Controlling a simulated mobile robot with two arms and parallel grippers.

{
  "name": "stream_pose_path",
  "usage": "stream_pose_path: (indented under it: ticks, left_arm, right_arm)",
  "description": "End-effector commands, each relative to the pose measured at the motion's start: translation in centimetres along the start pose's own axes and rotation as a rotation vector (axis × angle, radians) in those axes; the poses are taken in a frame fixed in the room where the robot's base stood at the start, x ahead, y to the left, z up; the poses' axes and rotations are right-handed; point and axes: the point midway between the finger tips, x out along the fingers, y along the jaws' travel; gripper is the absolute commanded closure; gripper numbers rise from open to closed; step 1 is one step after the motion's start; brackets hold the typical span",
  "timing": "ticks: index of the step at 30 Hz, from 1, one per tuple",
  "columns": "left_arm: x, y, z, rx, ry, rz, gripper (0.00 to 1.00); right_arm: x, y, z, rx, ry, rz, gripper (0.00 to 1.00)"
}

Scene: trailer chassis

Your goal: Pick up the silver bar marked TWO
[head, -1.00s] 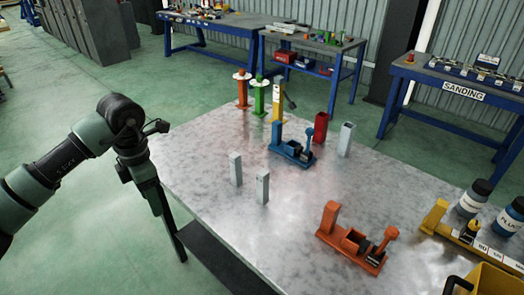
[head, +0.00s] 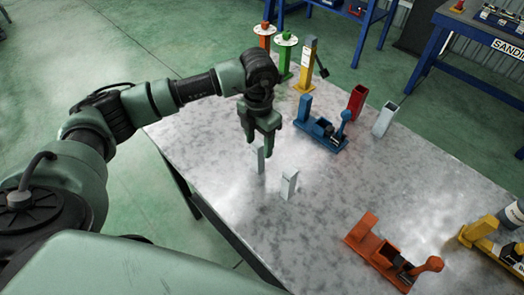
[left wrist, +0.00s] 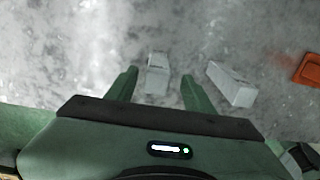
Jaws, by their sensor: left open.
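Two upright silver bars stand on the metal table. The farther silver bar (head: 258,158) is directly below my left gripper (head: 261,138). The nearer silver bar (head: 289,184) stands a little to the right. I cannot read a mark on either, so I cannot tell which is TWO. My left gripper is open and points down. In the left wrist view the first bar (left wrist: 157,75) shows between the two open fingers, and the other bar (left wrist: 230,84) is just right of the right finger. I cannot tell whether the fingers touch the first bar. My right gripper is not in view.
A blue holder (head: 322,132), a red open tube (head: 356,100) and a grey open tube (head: 385,118) stand beyond, to the right. An orange holder (head: 385,254) is at the near right. Orange, green and yellow posts (head: 306,65) line the far edge.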

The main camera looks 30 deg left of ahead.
Motion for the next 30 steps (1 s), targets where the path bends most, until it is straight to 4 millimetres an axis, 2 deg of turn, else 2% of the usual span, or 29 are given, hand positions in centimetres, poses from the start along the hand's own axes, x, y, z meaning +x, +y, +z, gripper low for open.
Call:
stream_pose_path:
  ticks: [8, 12, 21, 23, 27, 30]
  left_arm:
    - [3.2, 0.2, -0.3, 0.001, 0.005, -0.001, 0.47]
    - [5.3, 0.3, -0.2, 0.000, 0.002, 0.000, 0.47]
    - [6.0, 0.3, -0.2, 0.002, 0.000, 0.000, 0.47]
    - [6.0, 0.3, -0.2, 0.002, -0.001, 0.001, 0.61]
    - [6.0, 0.3, -0.2, 0.002, -0.001, 0.001, 1.00]
    - [6.0, 0.3, -0.2, 0.002, -0.001, 0.001, 1.00]
  right_arm:
    - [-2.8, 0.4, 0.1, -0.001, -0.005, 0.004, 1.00]
    - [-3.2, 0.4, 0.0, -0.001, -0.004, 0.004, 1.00]
    - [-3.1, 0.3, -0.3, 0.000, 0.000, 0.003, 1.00]
    - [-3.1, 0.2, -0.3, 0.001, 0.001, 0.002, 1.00]
    - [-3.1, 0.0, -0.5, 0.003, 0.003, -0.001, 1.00]
    - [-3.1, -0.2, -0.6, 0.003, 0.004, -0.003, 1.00]
